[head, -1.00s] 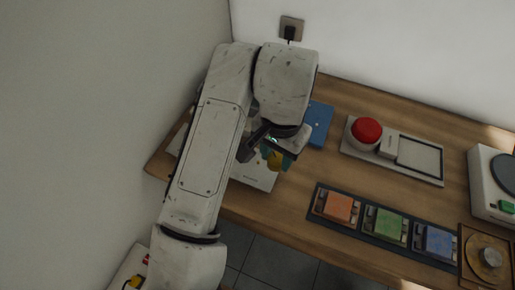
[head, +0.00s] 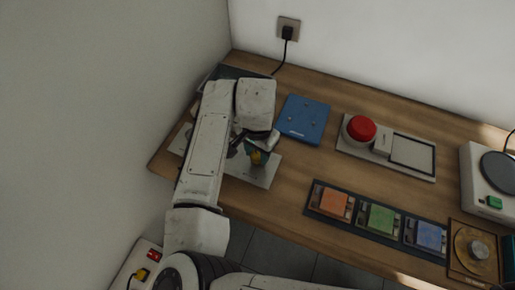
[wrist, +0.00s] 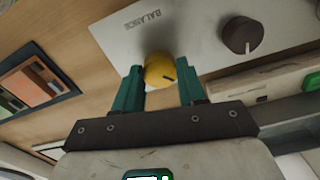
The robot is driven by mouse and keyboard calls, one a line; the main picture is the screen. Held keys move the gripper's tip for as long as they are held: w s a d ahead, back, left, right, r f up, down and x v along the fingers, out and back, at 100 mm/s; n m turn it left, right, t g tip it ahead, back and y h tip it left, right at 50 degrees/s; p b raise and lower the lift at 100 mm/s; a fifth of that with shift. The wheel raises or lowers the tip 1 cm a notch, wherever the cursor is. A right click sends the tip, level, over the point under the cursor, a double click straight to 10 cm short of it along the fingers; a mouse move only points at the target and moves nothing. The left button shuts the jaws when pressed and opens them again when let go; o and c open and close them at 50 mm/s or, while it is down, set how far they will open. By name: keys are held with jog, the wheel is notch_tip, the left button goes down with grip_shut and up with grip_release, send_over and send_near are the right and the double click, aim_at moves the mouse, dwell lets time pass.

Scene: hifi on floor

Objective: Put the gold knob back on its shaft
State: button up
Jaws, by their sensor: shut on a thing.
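The gold knob (wrist: 160,70) is between the two green fingertips of my gripper (wrist: 161,88), with a dark mark on its face. In the head view the gold knob (head: 256,158) shows below my gripper (head: 259,146), which is shut on it. A light grey panel (wrist: 185,35) lettered BALANCE lies just behind the knob, and it also shows in the head view (head: 264,178). A dark brown knob (wrist: 240,35) sits on this panel. The shaft is not visible, and I cannot tell whether the gold knob touches the panel.
A blue plate (head: 303,120) lies right of my arm. Further right are a red button (head: 361,129) on a grey base, a dark strip with orange, green and blue blocks (head: 380,219), and a white device (head: 488,190). Bare wood lies between the panel and the strip.

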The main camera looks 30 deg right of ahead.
aim_at(257, 154)
jog(key=shift+f, duration=0.4)
jog(key=shift+f+b, duration=0.2)
jog(key=shift+b, duration=0.1)
jog(key=o, duration=1.1)
jog(key=shift+r, duration=0.15)
jog(key=shift+r+p, duration=0.3)
jog(key=shift+r, duration=0.05)
notch_tip(257, 154, up, 12)
jog(key=b, duration=0.2)
jog(key=shift+r, duration=0.15)
